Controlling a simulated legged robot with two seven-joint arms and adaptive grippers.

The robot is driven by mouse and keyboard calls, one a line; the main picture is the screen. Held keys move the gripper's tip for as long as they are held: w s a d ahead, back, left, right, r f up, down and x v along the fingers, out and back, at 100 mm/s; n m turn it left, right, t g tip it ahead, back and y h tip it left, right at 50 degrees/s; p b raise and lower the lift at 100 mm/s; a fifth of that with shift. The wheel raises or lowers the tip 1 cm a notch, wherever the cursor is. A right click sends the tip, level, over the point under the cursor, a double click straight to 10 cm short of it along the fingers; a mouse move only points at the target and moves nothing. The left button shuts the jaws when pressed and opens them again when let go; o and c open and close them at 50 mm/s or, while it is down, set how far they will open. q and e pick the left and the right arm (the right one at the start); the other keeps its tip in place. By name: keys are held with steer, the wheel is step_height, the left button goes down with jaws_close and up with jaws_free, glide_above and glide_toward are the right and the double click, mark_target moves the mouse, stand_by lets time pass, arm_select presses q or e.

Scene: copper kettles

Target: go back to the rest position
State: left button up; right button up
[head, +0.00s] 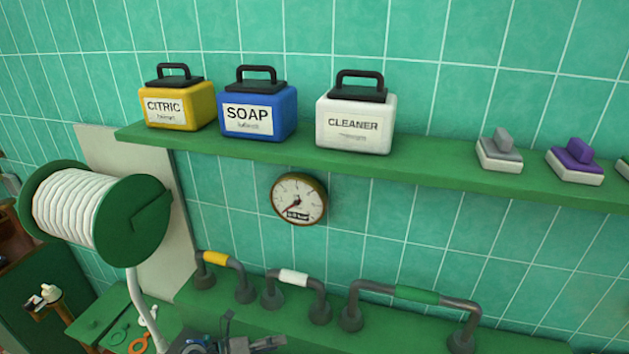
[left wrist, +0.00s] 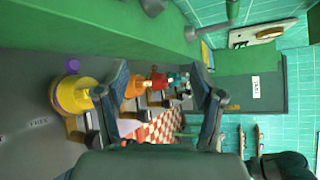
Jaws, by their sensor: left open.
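My left gripper (head: 252,336) shows at the bottom edge of the head view, partly cut off, in front of the green ledge with the pipes. In the left wrist view its two fingers (left wrist: 158,68) stand wide apart. It is open, and nothing is seen held between the fingers. My right gripper is in neither view.
A green shelf (head: 430,173) on the tiled wall holds yellow, blue and white canisters. Below are a gauge (head: 299,199) and grey pipe handles (head: 400,293). A hose reel (head: 95,210) is left. The wrist view shows a yellow item (left wrist: 75,95) on a grey surface.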

arm_select(q)
step_height(320, 180, up, 7)
steer(key=a+n+t+y, duration=0.2)
steer(key=n+t+y, duration=0.1)
steer(key=n+t, duration=1.1)
steer(key=s+a+f+n+g+y, duration=0.5)
steer(key=s+a+f+n+y, duration=0.3)
steer(key=f+n+y, duration=0.6)
steer(key=s+f+n+g+h, duration=0.25)
steer(key=s+f+g, duration=0.3)
steer(key=s, duration=0.55)
steer(key=s+f+n+g+h, duration=0.1)
steer(key=s+f+n+g, duration=0.4)
steer(key=s, duration=0.6)
step_height(320, 180, down, 24)
steer(key=m+g+b, duration=0.2)
steer(key=s+a+f+g+b, duration=0.1)
steer(key=s+a+f, duration=0.1)
steer(key=s+f, duration=1.6)
step_height(320, 180, down, 2)
steer(key=shift+s+a+f, duration=0.15)
steer(key=shift+s+a, duration=0.15)
steer(key=shift+s, duration=0.05)
